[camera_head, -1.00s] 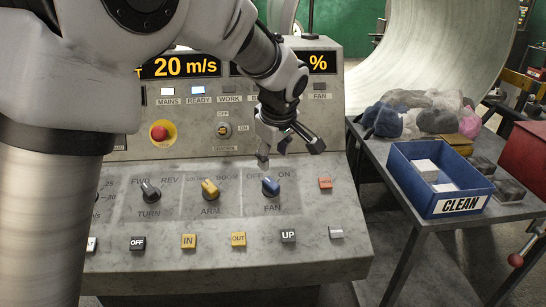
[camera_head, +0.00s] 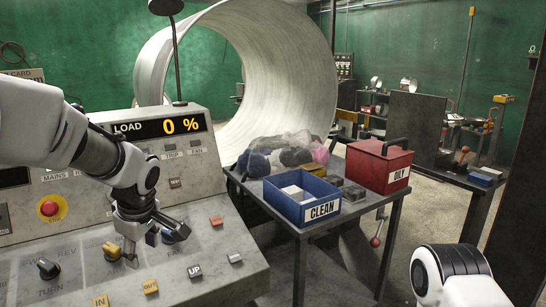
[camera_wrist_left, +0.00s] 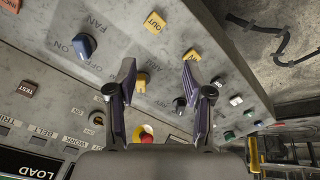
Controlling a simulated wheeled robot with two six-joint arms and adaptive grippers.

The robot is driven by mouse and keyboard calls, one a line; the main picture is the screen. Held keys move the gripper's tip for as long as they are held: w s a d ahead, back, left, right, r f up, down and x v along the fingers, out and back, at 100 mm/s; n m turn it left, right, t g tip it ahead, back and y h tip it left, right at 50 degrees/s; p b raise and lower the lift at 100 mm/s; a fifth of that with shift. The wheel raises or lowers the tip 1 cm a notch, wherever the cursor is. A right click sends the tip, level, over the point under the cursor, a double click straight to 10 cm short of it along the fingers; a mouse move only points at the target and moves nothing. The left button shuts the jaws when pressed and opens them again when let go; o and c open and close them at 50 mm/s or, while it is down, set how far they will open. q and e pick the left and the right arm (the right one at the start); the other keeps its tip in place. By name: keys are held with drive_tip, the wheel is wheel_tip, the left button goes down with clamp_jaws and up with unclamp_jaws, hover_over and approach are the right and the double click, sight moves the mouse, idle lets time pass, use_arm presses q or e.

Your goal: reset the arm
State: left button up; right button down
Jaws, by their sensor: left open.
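The yellow ARM knob (camera_head: 112,251) is on the sloping grey control panel, beside my left gripper's left fingertip in the head view. My left gripper (camera_head: 156,246) is open, low over the panel between the ARM knob and the blue FAN knob (camera_head: 174,230), which its finger partly covers. In the left wrist view the yellow ARM knob (camera_wrist_left: 141,82) shows between the two spread fingers of the left gripper (camera_wrist_left: 159,68). I cannot tell whether a finger touches it. A white part of my right arm shows at the lower right; its gripper is out of view.
The black TURN knob (camera_head: 48,268) and the OUT (camera_head: 150,287) and UP (camera_head: 195,271) buttons are near the gripper. A red stop button (camera_head: 49,208) is higher on the panel. A table at right holds a blue CLEAN bin (camera_head: 296,210) and a red OILY box (camera_head: 378,168).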

use_arm(q)
wheel_tip(320, 180, down, 8)
drive_tip(key=g, duration=0.2)
drive_tip(key=s+f+m+g+h+p, duration=0.1)
drive_tip(key=s+f+g+p, duration=0.3)
drive_tip(key=s+f, duration=1.2)
drive_tip(key=s+d+f+m+g+h, duration=0.1)
drive_tip(key=s+f+m, duration=0.2)
drive_tip(key=s+f, duration=0.5)
drive_tip(key=s+d+f+m+g+h, duration=0.1)
drive_tip(key=s+f+m, duration=0.3)
drive_tip(key=s, duration=0.7)
drive_tip(key=w+m+t, duration=0.1)
drive_tip(key=m, duration=0.1)
drive_tip(key=w+m+t, duration=0.1)
drive_tip(key=m+t, duration=0.1)
drive_tip(key=w+m+t, duration=0.2)
drive_tip(key=shift+w+a+f, duration=0.1)
drive_tip(key=shift+a+f, duration=0.15)
use_arm(e)
drive_tip(key=r, duration=0.2)
drive_tip(key=w+r, duration=0.1)
drive_tip(key=r, duration=0.1)
drive_tip(key=shift+r, duration=0.1)
